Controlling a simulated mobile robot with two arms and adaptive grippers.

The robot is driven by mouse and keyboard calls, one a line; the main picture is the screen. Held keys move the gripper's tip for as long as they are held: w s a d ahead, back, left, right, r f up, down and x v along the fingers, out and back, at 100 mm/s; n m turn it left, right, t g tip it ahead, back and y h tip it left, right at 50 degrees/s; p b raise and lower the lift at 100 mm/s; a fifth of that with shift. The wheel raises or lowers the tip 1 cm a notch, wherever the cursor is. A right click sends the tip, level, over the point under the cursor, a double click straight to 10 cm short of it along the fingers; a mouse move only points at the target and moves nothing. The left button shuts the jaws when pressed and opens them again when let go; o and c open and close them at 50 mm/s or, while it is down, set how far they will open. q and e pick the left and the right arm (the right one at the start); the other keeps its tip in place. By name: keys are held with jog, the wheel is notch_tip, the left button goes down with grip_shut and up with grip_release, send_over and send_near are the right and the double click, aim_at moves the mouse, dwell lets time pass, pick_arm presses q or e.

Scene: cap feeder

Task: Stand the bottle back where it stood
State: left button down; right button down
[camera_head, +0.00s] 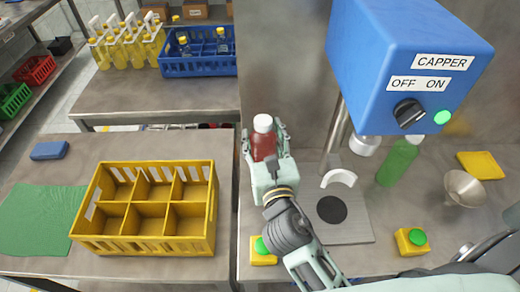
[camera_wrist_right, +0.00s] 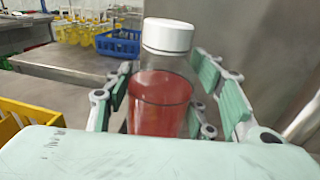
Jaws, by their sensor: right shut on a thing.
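The bottle (camera_head: 263,143) is clear, holds red liquid and wears a white cap. My right gripper (camera_head: 264,150) is shut on it, one finger on each side, at the left end of the capper counter. In the right wrist view the bottle (camera_wrist_right: 160,98) stands upright between the fingers (camera_wrist_right: 172,100). Its lower end is hidden by the gripper's body, so I cannot tell whether it touches the counter. The blue capper (camera_head: 410,70) has a dark knob and a lit green lamp. Below it, a grey plate (camera_head: 350,232) bears a black disc and a white curved stop. My left gripper is not in view.
A yellow six-compartment crate (camera_head: 150,245) stands empty on the left table. A green bottle (camera_head: 398,162), a funnel (camera_head: 463,187), a yellow pad (camera_head: 481,165) and two yellow boxes with green buttons (camera_head: 411,241) (camera_head: 263,251) sit on the counter.

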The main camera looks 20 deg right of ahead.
jog(key=shift+w+a+f, duration=0.1)
jog(key=shift+w+a, duration=0.1)
jog(key=shift+w, duration=0.1)
jog(key=shift+w+f, duration=0.1)
jog(key=shift+f, duration=0.2)
notch_tip(320, 180, down, 4)
jog(key=shift+r+b, duration=0.25)
jog(key=shift+b, duration=0.6)
jog(key=shift+f, duration=0.2)
jog(key=c, duration=0.8)
grip_release()
jog(key=shift+o, duration=0.2)
